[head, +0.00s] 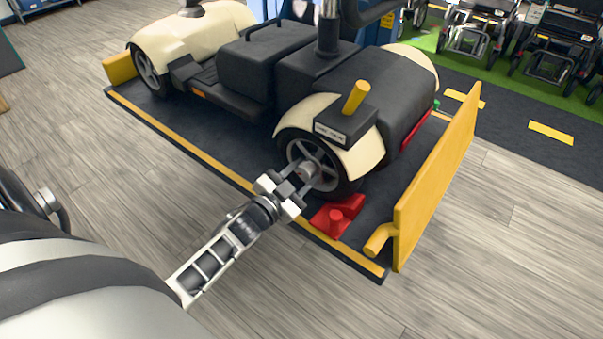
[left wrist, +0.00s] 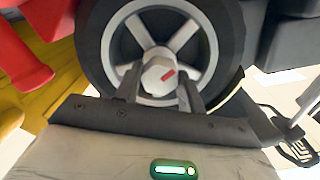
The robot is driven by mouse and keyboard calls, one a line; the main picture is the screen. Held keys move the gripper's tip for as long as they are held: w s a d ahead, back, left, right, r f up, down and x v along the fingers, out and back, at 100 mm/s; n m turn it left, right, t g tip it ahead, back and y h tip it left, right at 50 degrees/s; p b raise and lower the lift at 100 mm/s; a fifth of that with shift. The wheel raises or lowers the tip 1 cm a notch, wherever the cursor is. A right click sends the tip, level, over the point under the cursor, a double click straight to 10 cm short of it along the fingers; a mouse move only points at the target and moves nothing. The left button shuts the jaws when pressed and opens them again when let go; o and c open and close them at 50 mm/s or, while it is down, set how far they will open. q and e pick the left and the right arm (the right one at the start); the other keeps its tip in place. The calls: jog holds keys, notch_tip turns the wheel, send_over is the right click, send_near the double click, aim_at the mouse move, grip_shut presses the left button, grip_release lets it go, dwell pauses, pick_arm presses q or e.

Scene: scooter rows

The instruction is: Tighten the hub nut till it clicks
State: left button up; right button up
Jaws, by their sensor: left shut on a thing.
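In the head view the wheel (head: 328,152) is the near rear one of a cream and black scooter (head: 270,70). My left gripper (head: 298,180) reaches the hub, and its fingers are shut on the nut from both sides; the gripper also shows in the left wrist view (left wrist: 162,86). The nut is mostly hidden by the fingers in the head view. My right gripper is not in view.
A red wedge (head: 337,214) lies beside the wheel on the dark platform (head: 215,155) with yellow edging. A raised yellow ramp plate (head: 437,175) stands at the right. A yellow lever (head: 355,97) rises above the wheel. Wheelchairs (head: 475,28) stand at the back right. Wooden floor at the front is clear.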

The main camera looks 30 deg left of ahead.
pick_arm(q)
jog(key=m, duration=0.4)
jog(key=shift+m, duration=0.3)
jog(key=m+b, duration=0.1)
jog(key=m, duration=0.2)
jog(key=shift+f+m, duration=0.1)
jog(key=shift+m, duration=0.3)
jog(key=m+b, duration=0.1)
jog(key=m, duration=0.2)
jog(key=shift+m, duration=0.4)
jog(key=shift+m+b, duration=0.35)
jog(key=shift+m, duration=0.55)
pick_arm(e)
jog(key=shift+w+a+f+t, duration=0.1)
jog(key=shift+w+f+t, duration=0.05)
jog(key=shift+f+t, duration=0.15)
pick_arm(q)
jog(key=o, duration=1)
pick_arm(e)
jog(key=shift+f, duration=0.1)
pick_arm(q)
jog(key=shift+s, duration=0.15)
